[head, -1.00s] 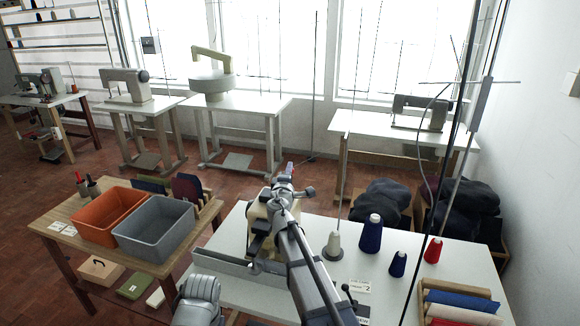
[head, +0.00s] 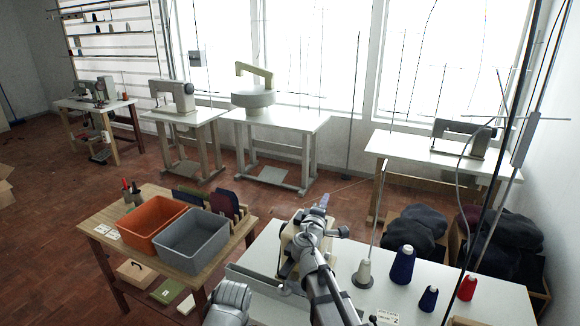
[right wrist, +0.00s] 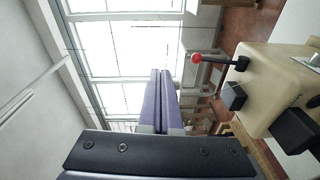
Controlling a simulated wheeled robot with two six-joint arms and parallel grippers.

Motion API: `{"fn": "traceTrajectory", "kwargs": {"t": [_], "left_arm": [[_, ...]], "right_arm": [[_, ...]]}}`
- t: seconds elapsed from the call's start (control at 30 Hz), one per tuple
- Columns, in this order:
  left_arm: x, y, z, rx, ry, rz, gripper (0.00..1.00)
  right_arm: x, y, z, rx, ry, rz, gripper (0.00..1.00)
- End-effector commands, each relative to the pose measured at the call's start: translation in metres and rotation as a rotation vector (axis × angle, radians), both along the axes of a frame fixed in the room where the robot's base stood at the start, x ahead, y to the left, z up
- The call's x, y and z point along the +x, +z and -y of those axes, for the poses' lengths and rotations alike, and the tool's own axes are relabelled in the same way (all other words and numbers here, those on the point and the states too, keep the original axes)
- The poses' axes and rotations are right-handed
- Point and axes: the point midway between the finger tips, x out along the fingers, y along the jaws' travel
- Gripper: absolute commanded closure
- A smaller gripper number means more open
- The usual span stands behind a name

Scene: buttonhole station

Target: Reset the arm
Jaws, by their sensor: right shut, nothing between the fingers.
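My right gripper (head: 323,203) is raised above the white worktable (head: 262,248) in the head view, pointing away toward the windows. In the right wrist view its two purple-grey fingers (right wrist: 163,100) lie together, with nothing between them. Beside it stands a cream sewing machine (head: 291,245), partly hidden behind my right arm. In the right wrist view this machine (right wrist: 262,85) fills the right side, with a red-tipped lever (right wrist: 196,58) sticking out near the fingers but apart from them. My left gripper does not show; only a grey part of my body is at the bottom edge of the head view.
On the white table stand a cream cone (head: 364,272), a blue cone (head: 403,264), a smaller blue cone (head: 428,298) and a red cone (head: 467,288). A wooden table (head: 100,232) at left holds an orange bin (head: 152,229) and a grey bin (head: 193,242). Thin upright rods rise at right.

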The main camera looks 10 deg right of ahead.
Motion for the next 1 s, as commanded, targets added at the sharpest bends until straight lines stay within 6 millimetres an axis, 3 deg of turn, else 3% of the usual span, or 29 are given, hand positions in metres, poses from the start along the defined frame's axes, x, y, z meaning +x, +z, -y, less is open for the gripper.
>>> {"fn": "traceTrajectory", "kwargs": {"t": [0.07,0.23,0.4,0.5,0.7,0.83,1.0], "left_arm": [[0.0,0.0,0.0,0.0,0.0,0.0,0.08],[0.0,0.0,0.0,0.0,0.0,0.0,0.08],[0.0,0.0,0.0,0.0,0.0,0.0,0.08],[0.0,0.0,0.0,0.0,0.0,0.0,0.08],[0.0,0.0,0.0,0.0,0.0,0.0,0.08],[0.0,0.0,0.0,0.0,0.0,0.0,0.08],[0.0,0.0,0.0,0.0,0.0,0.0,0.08]], "right_arm": [[-0.022,-0.018,-0.002,0.124,-0.068,-0.024,1.0],[-0.087,-0.089,-0.021,0.471,-0.268,-0.186,1.0],[-0.17,-0.16,-0.073,0.766,-0.436,-0.467,1.0],[-0.218,-0.187,-0.108,0.883,-0.502,-0.644,1.0],[-0.29,-0.208,-0.159,1.008,-0.574,-0.925,1.0],[-0.312,-0.211,-0.175,1.037,-0.589,-1.018,1.0],[-0.318,-0.211,-0.18,1.046,-0.594,-1.045,1.0]]}}
